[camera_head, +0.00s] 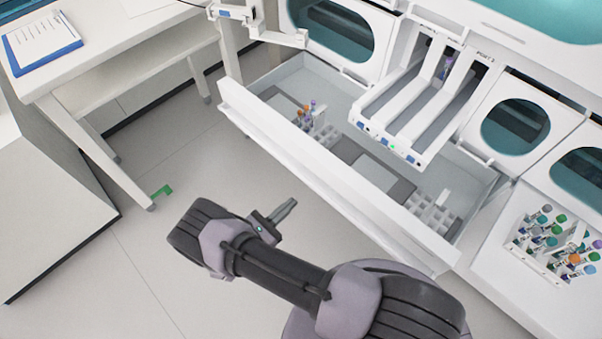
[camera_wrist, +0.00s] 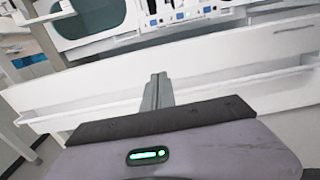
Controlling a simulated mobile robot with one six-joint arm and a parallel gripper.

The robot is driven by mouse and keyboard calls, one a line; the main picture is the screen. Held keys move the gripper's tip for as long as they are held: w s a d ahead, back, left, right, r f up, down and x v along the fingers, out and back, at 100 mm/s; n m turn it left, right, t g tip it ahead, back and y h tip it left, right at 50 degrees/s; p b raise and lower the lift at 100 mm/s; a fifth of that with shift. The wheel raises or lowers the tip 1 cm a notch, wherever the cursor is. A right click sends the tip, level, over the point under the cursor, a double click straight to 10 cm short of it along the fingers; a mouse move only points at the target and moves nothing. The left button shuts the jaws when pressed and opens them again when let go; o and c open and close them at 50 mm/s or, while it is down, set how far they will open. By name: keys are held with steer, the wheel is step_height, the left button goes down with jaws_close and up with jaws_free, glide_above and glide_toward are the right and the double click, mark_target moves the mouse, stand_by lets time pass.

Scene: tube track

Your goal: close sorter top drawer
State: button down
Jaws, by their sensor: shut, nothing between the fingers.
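The sorter's drawer (camera_head: 335,168) stands pulled out in the head view, with its long white front panel facing my arm. Inside it are grey and white racks, and a few capped tubes (camera_head: 308,112) stand towards the left. My gripper (camera_head: 290,204) is shut and empty, in front of the panel and apart from it in the head view. In the wrist view the shut fingers (camera_wrist: 158,88) point at the white drawer front (camera_wrist: 225,85), which spans the picture. The exact gap to the panel is hard to tell there.
White lanes (camera_head: 420,105) jut out above the open drawer. A rack of capped tubes (camera_head: 555,240) is at the right. A white bench (camera_head: 110,60) with a blue clipboard (camera_head: 40,42) stands at the left. The floor (camera_head: 150,245) between bench and drawer is mostly free.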

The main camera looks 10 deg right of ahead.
mark_target(327, 172)
steer(key=b+x, duration=0.2)
steer(key=x, duration=1.1)
steer(key=shift+s+d, duration=0.15)
steer(key=shift+d, duration=0.05)
steer(key=shift+w+d, duration=0.35)
steer(key=shift+d, duration=0.05)
